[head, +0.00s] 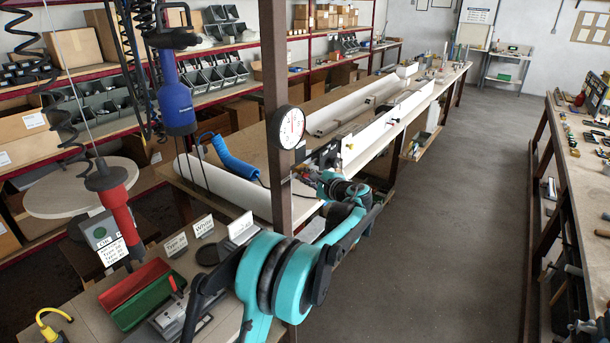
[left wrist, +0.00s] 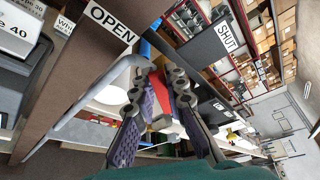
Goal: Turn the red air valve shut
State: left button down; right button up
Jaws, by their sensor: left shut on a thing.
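The red air valve handle (left wrist: 160,97) shows in the left wrist view between the two fingers of my left gripper (left wrist: 166,92). The gripper is shut on it, and the fingers hide part of the handle. A white OPEN label (left wrist: 111,22) is at the upper left of the handle and a white SHUT label (left wrist: 227,39) at its upper right. I cannot tell exactly which label the handle points to. In the head view my left gripper (head: 309,178) is beside the brown post, below the round gauge; the valve is small and mostly hidden there. My right gripper is out of view.
The brown post (head: 275,80) carries the round white gauge (head: 290,127). A long bench with white profiles (head: 365,140) runs behind the gripper. Blue (head: 176,105) and red (head: 117,205) hanging tools are at the left. Open floor (head: 450,190) lies to the right.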

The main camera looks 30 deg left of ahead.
pick_arm(q)
jog(key=m+p, duration=0.1)
jog(key=w+r+m+g+p, duration=0.1)
jog(key=shift+w+r+m+h, duration=0.15)
jog(key=shift+r+m+h, duration=0.15)
jog(key=shift+m, duration=0.1)
jog(key=m+g+p, duration=0.1)
jog(key=w+r+m+g+p, duration=0.1)
jog(key=shift+w+d+p, duration=0.15)
jog(key=shift+w+p, duration=0.05)
jog(key=shift+p, duration=0.1)
jog(key=shift+w+m+g+p, duration=0.65)
jog(key=shift+m+g+p, duration=0.15)
jog(key=shift+m+p, duration=0.35)
jog(key=shift+w+m+g+p, duration=0.3)
jog(key=shift+m+p, duration=0.05)
jog(key=shift+m, duration=0.2)
jog(key=c, duration=1.5)
grip_release()
jog(key=shift+w, duration=0.1)
jog(key=shift+c, duration=0.2)
